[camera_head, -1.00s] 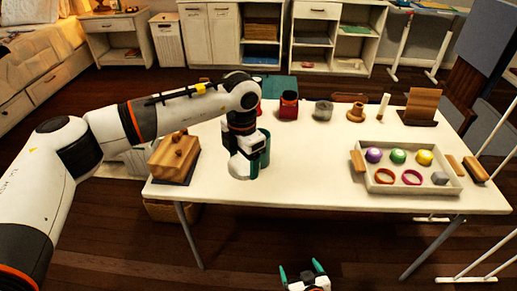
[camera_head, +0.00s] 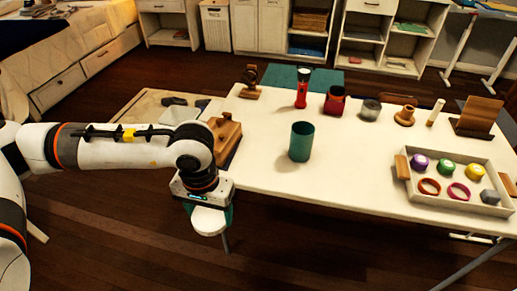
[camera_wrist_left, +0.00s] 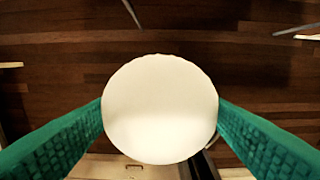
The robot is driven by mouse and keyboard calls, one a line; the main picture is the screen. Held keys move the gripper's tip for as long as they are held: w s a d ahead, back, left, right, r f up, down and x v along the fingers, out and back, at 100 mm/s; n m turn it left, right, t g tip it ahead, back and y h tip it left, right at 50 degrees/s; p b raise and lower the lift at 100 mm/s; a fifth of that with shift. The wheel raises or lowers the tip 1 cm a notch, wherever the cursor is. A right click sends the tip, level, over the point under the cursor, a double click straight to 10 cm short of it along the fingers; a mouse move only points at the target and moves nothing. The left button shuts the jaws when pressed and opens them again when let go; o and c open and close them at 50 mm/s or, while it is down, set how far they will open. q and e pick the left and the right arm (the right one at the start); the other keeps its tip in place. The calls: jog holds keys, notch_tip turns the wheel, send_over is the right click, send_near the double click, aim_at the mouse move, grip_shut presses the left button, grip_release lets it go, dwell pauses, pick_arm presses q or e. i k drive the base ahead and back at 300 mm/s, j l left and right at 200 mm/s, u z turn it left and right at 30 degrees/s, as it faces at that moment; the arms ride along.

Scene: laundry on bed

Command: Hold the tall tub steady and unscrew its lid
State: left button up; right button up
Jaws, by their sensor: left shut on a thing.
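The tall tub is a teal cylinder (camera_head: 301,145) standing upright on the white table, left of its middle. Its top looks open and dark inside, with no lid on it. My left gripper (camera_head: 210,206) is beyond the table's front left edge, apart from the tub and to its left. It is shut on a round white lid (camera_head: 208,222). In the left wrist view, the lid (camera_wrist_left: 160,110) is a plain white disc between the two green fingers. My right gripper is not in view.
A wooden block piece (camera_head: 226,138) stands at the table's left end, by my left arm. Behind the tub are a red flashlight (camera_head: 302,90) and a red cup (camera_head: 335,101). Table space around the tub is clear.

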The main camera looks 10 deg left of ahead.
aim_at(302, 132)
jog(key=i+j, duration=0.1)
jog(key=j, duration=0.35)
jog(key=i+j+z, duration=0.15)
jog(key=j, duration=0.3)
jog(key=i+j, duration=0.1)
jog(key=j, duration=0.35)
jog(key=i+j+z, duration=0.15)
jog(key=j, duration=0.3)
jog(key=z, duration=1.35)
jog(key=k+l, duration=0.05)
